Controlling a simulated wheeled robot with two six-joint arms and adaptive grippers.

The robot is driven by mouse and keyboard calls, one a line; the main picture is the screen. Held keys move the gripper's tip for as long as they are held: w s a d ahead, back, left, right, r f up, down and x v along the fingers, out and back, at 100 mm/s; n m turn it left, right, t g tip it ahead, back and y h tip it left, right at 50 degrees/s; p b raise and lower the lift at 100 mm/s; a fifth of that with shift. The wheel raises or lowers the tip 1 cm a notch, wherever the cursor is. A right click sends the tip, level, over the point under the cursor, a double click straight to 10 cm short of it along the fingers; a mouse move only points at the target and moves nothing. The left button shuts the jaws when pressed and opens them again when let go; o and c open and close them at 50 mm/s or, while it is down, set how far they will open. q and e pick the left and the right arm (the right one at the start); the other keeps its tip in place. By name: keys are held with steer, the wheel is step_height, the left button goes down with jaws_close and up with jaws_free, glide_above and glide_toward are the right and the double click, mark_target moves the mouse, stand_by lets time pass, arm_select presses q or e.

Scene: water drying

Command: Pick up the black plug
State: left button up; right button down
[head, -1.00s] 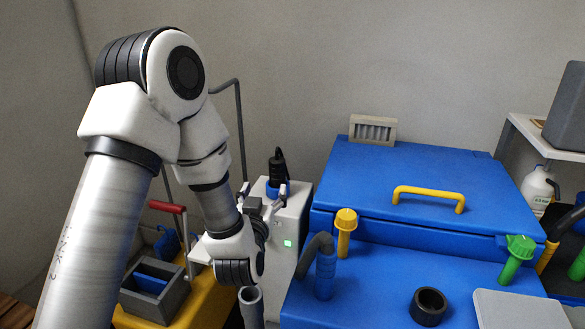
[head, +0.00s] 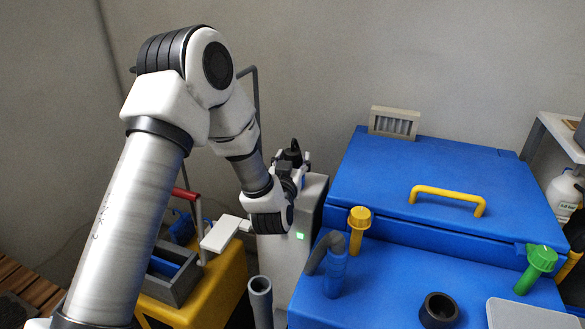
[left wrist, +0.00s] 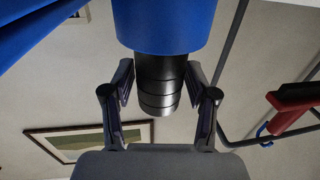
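The black plug (head: 291,154) stands upright on the white and grey unit (head: 306,206), seated in a blue fitting. In the left wrist view, which appears upside down, the ribbed black plug (left wrist: 158,84) hangs below the large blue fitting (left wrist: 160,25). My left gripper (head: 291,173) is at the plug, above the unit. My right gripper is out of view.
A blue lidded tank (head: 405,182) with a yellow handle stands close on the right, with a bent grey hose (head: 328,252) in front. A yellow cart (head: 217,284) with a grey tray (head: 173,275) stands to the left. A grey pipe (head: 260,292) stands below my gripper.

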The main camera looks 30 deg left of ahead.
arm_select(q)
steer(key=c, duration=0.7)
steer(key=shift+o, duration=0.2)
steer(key=shift+r, duration=0.1)
